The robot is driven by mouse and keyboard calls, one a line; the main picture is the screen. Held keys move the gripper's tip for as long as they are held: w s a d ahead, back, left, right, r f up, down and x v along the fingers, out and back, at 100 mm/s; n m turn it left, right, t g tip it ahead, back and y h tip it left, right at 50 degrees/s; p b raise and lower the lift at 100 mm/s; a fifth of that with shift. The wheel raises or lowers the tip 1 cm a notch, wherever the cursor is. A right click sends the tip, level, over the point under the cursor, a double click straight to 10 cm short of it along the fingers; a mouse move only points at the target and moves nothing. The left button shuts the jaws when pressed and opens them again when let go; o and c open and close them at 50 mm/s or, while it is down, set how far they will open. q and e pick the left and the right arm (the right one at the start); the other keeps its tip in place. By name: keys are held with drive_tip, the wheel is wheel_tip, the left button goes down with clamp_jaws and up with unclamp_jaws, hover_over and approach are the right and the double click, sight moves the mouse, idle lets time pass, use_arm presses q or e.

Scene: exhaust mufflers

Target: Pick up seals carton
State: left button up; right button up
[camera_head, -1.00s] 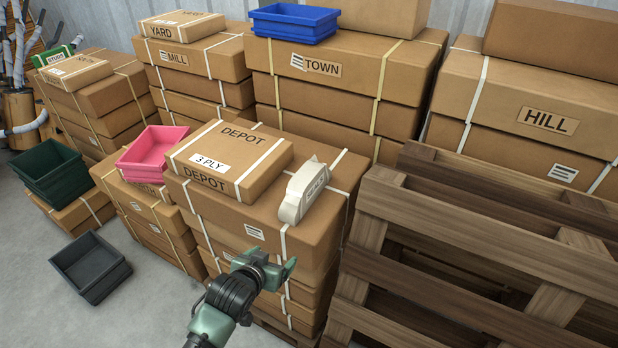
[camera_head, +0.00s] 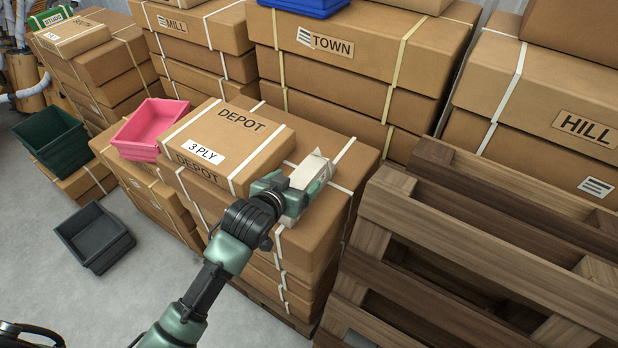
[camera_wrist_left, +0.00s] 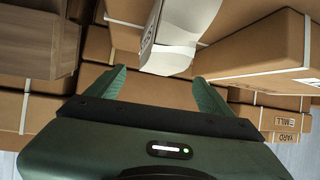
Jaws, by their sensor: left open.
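The seals carton, a small off-white carton (camera_head: 316,171), lies on top of a brown strapped box (camera_head: 320,215), beside the DEPOT 3 PLY box (camera_head: 232,140). Its lettering is too small to read for sure. My left gripper (camera_head: 292,194) is at the carton's near end and hides part of it. In the left wrist view the carton (camera_wrist_left: 178,38) shows just ahead of the open left gripper (camera_wrist_left: 160,82), its near end about in line with the gap between the two fingers. I cannot tell whether the fingers touch it. My right gripper is not in view.
A wooden pallet stack (camera_head: 480,235) stands close to the right. The DEPOT 3 PLY box rises on the left. A pink bin (camera_head: 150,128), a green bin (camera_head: 50,140) and a dark grey bin (camera_head: 94,237) are farther left. Taller TOWN boxes (camera_head: 345,60) stand behind.

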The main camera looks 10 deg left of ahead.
sight(305, 172)
use_arm(q)
drive_tip(key=shift+w, duration=0.2)
drive_tip(key=shift+w+d, duration=0.1)
drive_tip(key=shift+w, duration=0.1)
drive_tip(key=p+x, duration=0.1)
drive_tip(key=x, duration=0.3)
drive_tip(key=shift+w+p, duration=0.2)
drive_tip(key=shift+p, duration=0.1)
drive_tip(key=shift+w+f, duration=0.15)
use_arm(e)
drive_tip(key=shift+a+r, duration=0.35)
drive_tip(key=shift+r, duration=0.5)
use_arm(q)
drive_tip(key=shift+c, duration=0.3)
clamp_jaws()
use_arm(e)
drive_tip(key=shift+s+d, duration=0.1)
